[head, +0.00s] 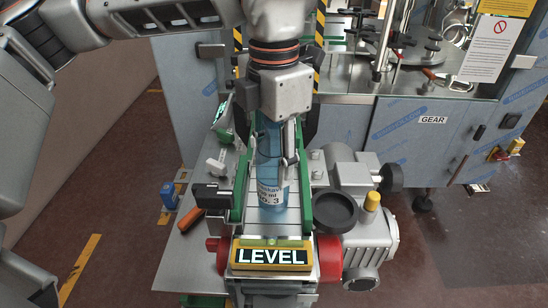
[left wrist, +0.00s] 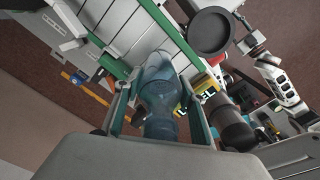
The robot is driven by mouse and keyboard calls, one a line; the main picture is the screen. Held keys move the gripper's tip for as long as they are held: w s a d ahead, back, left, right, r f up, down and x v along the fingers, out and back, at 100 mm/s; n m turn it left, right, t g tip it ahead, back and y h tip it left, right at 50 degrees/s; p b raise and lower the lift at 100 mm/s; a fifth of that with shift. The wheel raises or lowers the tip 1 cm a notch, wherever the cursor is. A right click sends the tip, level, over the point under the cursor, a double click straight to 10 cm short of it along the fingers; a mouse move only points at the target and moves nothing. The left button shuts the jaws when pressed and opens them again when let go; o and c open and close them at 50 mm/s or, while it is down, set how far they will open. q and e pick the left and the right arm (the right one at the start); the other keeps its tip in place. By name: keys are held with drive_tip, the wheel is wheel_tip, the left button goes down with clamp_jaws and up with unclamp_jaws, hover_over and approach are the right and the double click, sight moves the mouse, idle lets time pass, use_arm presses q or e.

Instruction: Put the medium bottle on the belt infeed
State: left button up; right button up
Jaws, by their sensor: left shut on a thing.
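The blue translucent bottle (head: 270,190), with a printed label ending in "No. 3", stands roughly upright between the green guide rails of the belt infeed (head: 237,190). My left gripper (head: 272,152) comes down from above and is shut on the bottle's upper part. In the left wrist view the bottle (left wrist: 158,85) lies between the two fingers of the gripper (left wrist: 158,100). The belt's grey slats (left wrist: 125,30) show beside it. I cannot tell whether the bottle's base touches the belt.
A yellow-framed "LEVEL" sign (head: 271,257) stands at the belt's near end. A black round dish (head: 335,211) and a motor (head: 368,240) are to the right. An orange-handled tool (head: 189,220) lies left of the rails. The machine cabinet (head: 420,130) stands behind.

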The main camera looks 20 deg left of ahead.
use_arm(q)
drive_tip(key=o, duration=1.1)
drive_tip(key=shift+r, duration=0.1)
wheel_tip(320, 180, up, 12)
